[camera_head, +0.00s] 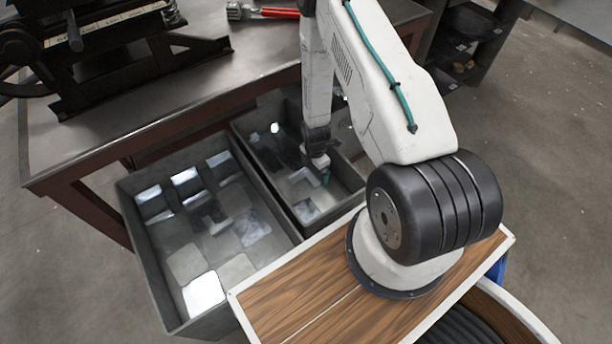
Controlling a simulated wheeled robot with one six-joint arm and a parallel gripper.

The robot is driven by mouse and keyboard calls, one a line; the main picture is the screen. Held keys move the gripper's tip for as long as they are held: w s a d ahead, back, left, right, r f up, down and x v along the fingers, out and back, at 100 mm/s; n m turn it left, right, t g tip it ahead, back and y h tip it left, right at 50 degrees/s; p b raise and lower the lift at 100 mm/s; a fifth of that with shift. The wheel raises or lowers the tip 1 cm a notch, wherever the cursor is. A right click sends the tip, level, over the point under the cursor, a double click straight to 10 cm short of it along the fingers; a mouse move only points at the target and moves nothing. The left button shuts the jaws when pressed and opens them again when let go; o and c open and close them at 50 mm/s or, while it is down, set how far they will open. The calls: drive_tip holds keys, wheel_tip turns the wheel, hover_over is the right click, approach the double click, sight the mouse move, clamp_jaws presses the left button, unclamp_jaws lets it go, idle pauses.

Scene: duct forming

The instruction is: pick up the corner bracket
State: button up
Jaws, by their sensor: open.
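My gripper (322,176) points down into the smaller grey bin (352,203) on the right. It is small in this view; its jaws are open and I see nothing held between them. Light metal pieces (306,208) lie on that bin's floor, below and left of the gripper. I cannot tell which of them, if any, is the corner bracket, and my arm hides part of this bin. In the larger grey bin (152,262) on the left, a small angled piece (214,222) lies among flat square plates (203,293); it may be a bracket.
A dark metal workbench (120,128) stands behind the bins, with a black machine (120,50) and a red-handled tool (270,12) on top. The bin walls stand close around the gripper. Dark shelving (470,40) is at the back right. Concrete floor is open on the right.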

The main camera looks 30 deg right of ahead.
drive_tip(key=shift+f, duration=0.75)
drive_tip(key=c, duration=0.9)
drive_tip(key=shift+r, duration=0.1)
